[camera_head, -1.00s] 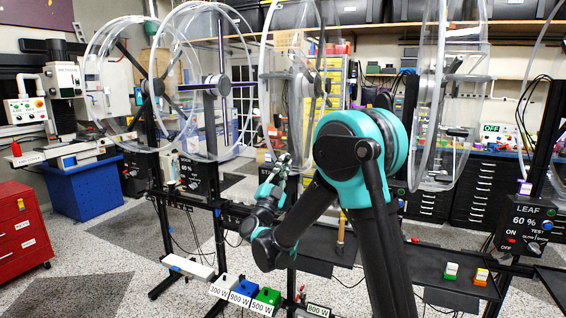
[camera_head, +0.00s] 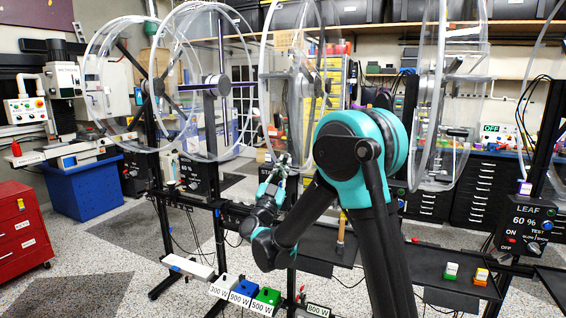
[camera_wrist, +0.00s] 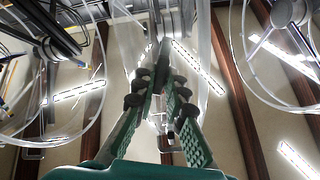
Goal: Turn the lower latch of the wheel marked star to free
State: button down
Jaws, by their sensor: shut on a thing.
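A clear acrylic wheel (camera_head: 262,72) stands upright at the middle, seen nearly edge-on behind my arm. No star mark is readable on it. My gripper (camera_head: 282,160) is raised at this wheel's lower rim, with its fingers pointing up. In the wrist view the green fingers of my gripper (camera_wrist: 160,48) close together at the tips around a small part by the clear rim, seemingly the lower latch. The fingers hide most of that part, so its setting cannot be read. A small metal bracket (camera_wrist: 168,148) shows behind the fingers.
Other clear wheels stand left (camera_head: 100,75) and right (camera_head: 432,110) of the middle one. Below is a dark bench (camera_head: 420,262) with small coloured blocks. A control box marked LEAF (camera_head: 527,222) is at right. A red cabinet (camera_head: 18,228) stands at left.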

jog(key=n, duration=0.4)
jog(key=c, duration=1.4)
grip_release()
jog(key=shift+c, duration=0.2)
jog(key=shift+s, duration=0.1)
jog(key=v, duration=0.7)
